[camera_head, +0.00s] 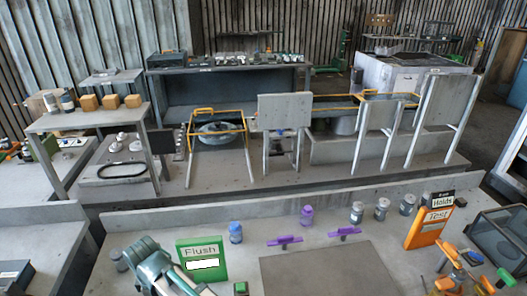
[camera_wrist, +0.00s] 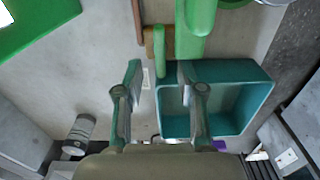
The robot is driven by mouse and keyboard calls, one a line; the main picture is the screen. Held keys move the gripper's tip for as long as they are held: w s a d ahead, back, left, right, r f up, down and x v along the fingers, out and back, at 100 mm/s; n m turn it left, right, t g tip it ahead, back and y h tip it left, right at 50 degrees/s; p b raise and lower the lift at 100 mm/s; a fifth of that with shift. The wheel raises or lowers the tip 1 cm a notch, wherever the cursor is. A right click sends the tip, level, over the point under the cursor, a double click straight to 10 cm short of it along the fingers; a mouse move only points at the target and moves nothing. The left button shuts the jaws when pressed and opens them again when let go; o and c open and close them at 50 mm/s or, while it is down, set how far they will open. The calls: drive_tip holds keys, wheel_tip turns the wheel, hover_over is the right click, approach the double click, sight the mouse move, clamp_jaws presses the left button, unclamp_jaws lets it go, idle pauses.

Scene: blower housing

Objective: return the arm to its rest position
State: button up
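My gripper (camera_wrist: 160,74) is open in the wrist view, its two fingers standing well apart. Nothing is clasped between them. A green bar-shaped part (camera_wrist: 160,52) shows between and beyond the fingertips, apart from both. A teal open box (camera_wrist: 262,105) lies beyond the right finger, which covers part of it. In the head view, a teal and grey arm part (camera_head: 155,262) shows at the lower left, beside the green "Flush" sign (camera_head: 202,250). The fingertips cannot be made out there.
Two purple clamp-like parts (camera_head: 285,241) lie near the middle. A dark bin (camera_head: 500,238) is at the right. A flat grey plate (camera_head: 325,272) lies bare.

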wheel_tip(320, 180, up, 8)
wheel_tip(320, 180, down, 12)
drive_tip(key=shift+r, duration=0.15)
drive_tip(key=shift+f, duration=0.2)
drive_tip(key=n+p, duration=0.1)
drive_tip(key=n, duration=0.3)
drive_tip(key=shift+r, duration=0.1)
drive_tip(key=shift+r+n, duration=0.15)
drive_tip(key=shift+n, duration=0.15)
drive_tip(key=shift+w+d+r+m+y+p, duration=0.1)
drive_tip(key=shift+d+r+m+y, duration=0.15)
drive_tip(key=shift+r+m+y, duration=0.8)
drive_tip(key=shift+w+d+r+m+y+p, duration=0.2)
drive_tip(key=shift+r+m, duration=0.55)
drive_tip(key=shift+r, duration=0.85)
drive_tip(key=shift+s+d+r+m+y+p, duration=0.1)
drive_tip(key=shift+d+r+m+y, duration=0.2)
drive_tip(key=shift+r+m+y, duration=0.75)
